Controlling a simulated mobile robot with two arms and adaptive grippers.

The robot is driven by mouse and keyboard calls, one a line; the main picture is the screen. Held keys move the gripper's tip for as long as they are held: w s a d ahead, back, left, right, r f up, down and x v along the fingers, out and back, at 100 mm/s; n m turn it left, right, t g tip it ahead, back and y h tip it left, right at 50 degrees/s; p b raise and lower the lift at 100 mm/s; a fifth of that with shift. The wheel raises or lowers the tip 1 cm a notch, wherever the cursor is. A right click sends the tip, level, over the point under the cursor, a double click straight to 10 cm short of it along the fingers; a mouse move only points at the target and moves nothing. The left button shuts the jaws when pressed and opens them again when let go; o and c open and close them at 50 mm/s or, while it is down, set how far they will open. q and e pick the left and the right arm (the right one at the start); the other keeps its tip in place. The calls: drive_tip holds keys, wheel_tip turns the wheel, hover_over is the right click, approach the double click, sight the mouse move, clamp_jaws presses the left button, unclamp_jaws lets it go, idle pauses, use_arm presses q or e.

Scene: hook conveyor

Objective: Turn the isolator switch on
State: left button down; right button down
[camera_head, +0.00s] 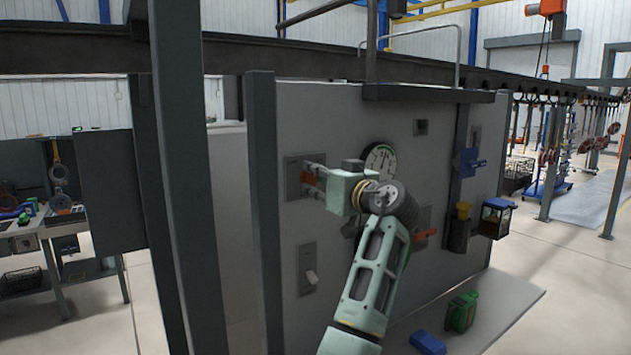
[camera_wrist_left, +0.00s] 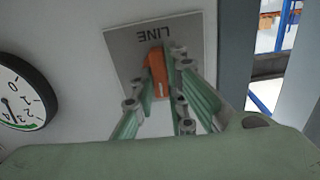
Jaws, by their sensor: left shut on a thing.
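A grey plate (camera_head: 293,180) with an orange handle (camera_head: 309,179) is on the left part of the panel wall. In the left wrist view the plate (camera_wrist_left: 119,52) reads "LINE" upside down, and the orange handle (camera_wrist_left: 157,72) stands out from it. My left gripper (camera_head: 314,178) is shut on this handle, with a finger on either side of it in the left wrist view (camera_wrist_left: 157,95). The gripper and arm hide part of the panel behind. A second orange handle (camera_head: 427,234) is further right, on another plate. My right gripper is not in view.
A round gauge (camera_head: 380,158) is just right of my gripper, and a light rocker switch (camera_head: 310,277) is below. A blue-lidded box (camera_head: 495,218) and yellow cup (camera_head: 463,210) are on the right. A green can (camera_head: 461,311) and blue object (camera_head: 427,342) sit below. A dark post (camera_head: 263,200) edges the panel.

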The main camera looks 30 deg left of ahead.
use_arm(q)
drive_tip(key=m, duration=0.3)
drive_tip(key=shift+w+m, duration=0.1)
drive_tip(key=shift+m, duration=0.2)
drive_tip(key=shift+m+p, duration=0.7)
drive_tip(key=shift+m, duration=1.6)
drive_tip(key=shift+w, duration=0.1)
drive_tip(key=c, duration=1.8)
unclamp_jaws()
drive_tip(key=shift+d, duration=0.1)
drive_tip(key=shift+o, duration=0.2)
drive_tip(key=v, duration=1.2)
drive_tip(key=shift+f, duration=0.15)
